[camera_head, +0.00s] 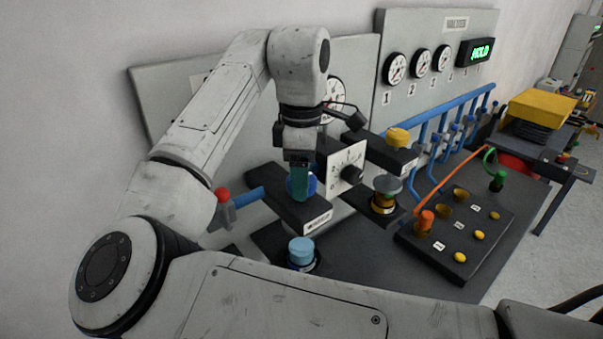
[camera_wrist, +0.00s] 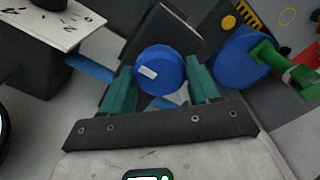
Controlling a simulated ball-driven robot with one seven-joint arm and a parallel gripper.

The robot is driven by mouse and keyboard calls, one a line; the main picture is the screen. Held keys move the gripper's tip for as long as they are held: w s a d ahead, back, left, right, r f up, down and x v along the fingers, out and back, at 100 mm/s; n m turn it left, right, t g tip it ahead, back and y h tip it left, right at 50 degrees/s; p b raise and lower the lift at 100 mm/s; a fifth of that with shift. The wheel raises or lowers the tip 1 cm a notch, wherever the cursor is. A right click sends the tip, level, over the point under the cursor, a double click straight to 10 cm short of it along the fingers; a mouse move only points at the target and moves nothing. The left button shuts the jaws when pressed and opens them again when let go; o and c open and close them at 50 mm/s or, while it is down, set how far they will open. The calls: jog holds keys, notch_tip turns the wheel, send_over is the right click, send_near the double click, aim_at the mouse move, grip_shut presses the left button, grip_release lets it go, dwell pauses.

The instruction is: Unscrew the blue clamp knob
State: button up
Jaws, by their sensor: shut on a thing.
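The blue clamp knob (camera_head: 312,185) sits on the left dark clamp bar (camera_head: 284,198) with a white label on its front end. Teal fingers partly hide it in the head view. In the wrist view the knob (camera_wrist: 160,75) is a round blue cap with a short white mark on its face. My gripper (camera_head: 300,184) points down over the bar and is shut on the knob. In the wrist view my gripper (camera_wrist: 160,68) has one teal finger on each side of the knob.
A white dial plate (camera_head: 345,168) with a black knob stands close to the right. Beyond it is a second clamp bar (camera_head: 378,152) with a yellow knob (camera_head: 398,137). A light-blue cylinder (camera_head: 301,251) stands in front. A dark socket panel (camera_head: 460,230) lies at right.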

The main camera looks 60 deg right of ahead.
dwell(0.3)
jog(key=o, duration=1)
jog(key=shift+o, duration=0.2)
jog(key=shift+r, duration=0.15)
notch_tip(320, 180, up, 10)
jog(key=b, duration=0.1)
jog(key=shift+r, duration=0.25)
